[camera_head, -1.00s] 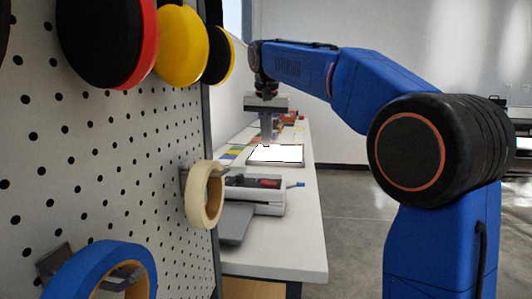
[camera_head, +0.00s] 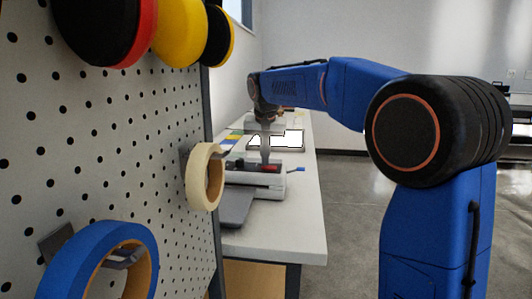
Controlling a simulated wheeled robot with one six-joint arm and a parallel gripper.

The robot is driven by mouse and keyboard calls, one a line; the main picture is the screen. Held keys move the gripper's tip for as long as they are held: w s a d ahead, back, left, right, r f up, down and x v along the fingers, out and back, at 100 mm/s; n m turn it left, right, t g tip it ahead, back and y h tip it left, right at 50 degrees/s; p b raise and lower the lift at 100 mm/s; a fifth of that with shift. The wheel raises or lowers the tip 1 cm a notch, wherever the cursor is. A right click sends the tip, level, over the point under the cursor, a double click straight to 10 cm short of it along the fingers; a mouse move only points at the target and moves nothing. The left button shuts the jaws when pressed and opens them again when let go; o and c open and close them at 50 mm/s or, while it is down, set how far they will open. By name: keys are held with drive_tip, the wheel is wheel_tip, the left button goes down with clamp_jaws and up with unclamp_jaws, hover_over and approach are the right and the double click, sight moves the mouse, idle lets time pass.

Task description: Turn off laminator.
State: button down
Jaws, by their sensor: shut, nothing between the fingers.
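The laminator (camera_head: 268,181) is a low white machine with a dark top panel on the white bench. A small red part (camera_head: 271,168) shows on its top, and a grey tray (camera_head: 236,206) juts out at its front. The laminator's left end is partly hidden behind the pegboard and the masking tape roll.
A pegboard (camera_head: 110,150) stands close on the left, with a cream tape roll (camera_head: 205,176), a blue tape roll (camera_head: 95,262) and round discs hanging on it. A white sheet with a dark edge (camera_head: 276,139) lies behind the laminator on the bench (camera_head: 290,235). Floor on the right is open.

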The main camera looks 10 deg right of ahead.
drive_tip(key=shift+f, duration=0.15)
drive_tip(key=shift+a+f, duration=0.1)
idle(0.3)
drive_tip(key=shift+s+d, duration=0.1)
drive_tip(key=shift+d, duration=0.1)
drive_tip(key=shift+s+d, duration=0.15)
drive_tip(key=shift+d, duration=0.4)
drive_tip(key=shift+r, duration=0.3)
drive_tip(key=v, duration=1.7)
